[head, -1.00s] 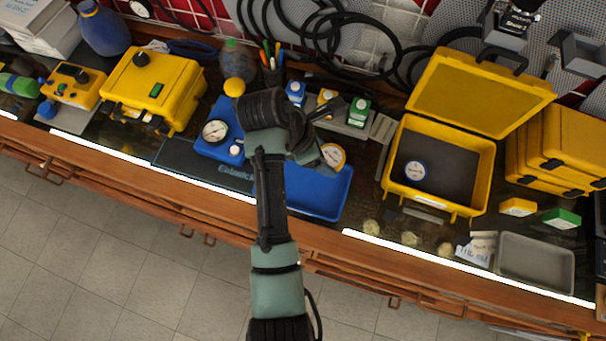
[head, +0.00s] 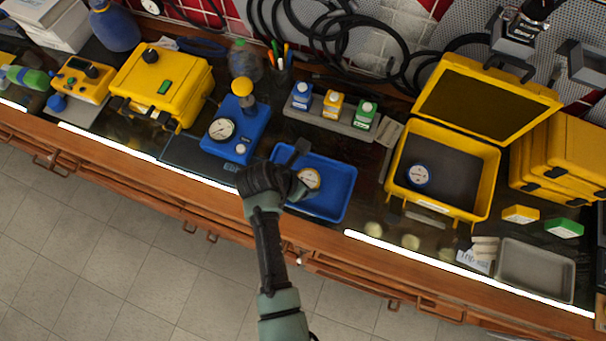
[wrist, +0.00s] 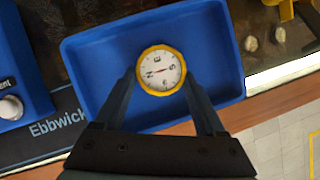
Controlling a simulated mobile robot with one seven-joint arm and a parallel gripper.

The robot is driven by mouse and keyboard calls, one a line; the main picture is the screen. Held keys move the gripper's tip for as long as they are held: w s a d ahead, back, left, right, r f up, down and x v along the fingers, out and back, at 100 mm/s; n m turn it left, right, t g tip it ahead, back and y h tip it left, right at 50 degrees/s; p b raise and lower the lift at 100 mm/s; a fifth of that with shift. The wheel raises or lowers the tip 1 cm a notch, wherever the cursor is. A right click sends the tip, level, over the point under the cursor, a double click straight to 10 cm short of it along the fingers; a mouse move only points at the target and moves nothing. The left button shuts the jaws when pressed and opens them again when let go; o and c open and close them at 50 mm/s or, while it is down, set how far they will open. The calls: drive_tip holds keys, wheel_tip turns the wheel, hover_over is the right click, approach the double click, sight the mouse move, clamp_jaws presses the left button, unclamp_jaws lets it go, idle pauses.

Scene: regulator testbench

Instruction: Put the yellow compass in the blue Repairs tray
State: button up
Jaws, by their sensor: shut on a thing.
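The yellow compass (head: 308,179) has a round white dial and a yellow rim. My gripper (wrist: 161,78) is shut on it, with one finger at each side of the rim in the wrist view. The blue Repairs tray (head: 341,205) lies on the bench, and the compass is over its inside in both views. The wrist view shows the bare tray floor (wrist: 95,70) around the compass. I cannot tell whether the compass touches the floor. My wrist hides the tray's left front part in the head view.
A blue gauge unit (head: 240,135) stands close left of the tray. A grey rack (head: 330,122) with small blue, yellow and green boxes is behind it. An open yellow case (head: 492,165) holding a blue-rimmed gauge (head: 418,175) is to the right.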

drive_tip(key=shift+f, duration=0.25)
drive_tip(key=shift+f, duration=0.15)
drive_tip(key=o, duration=1.3)
drive_tip(key=shift+o, duration=0.2)
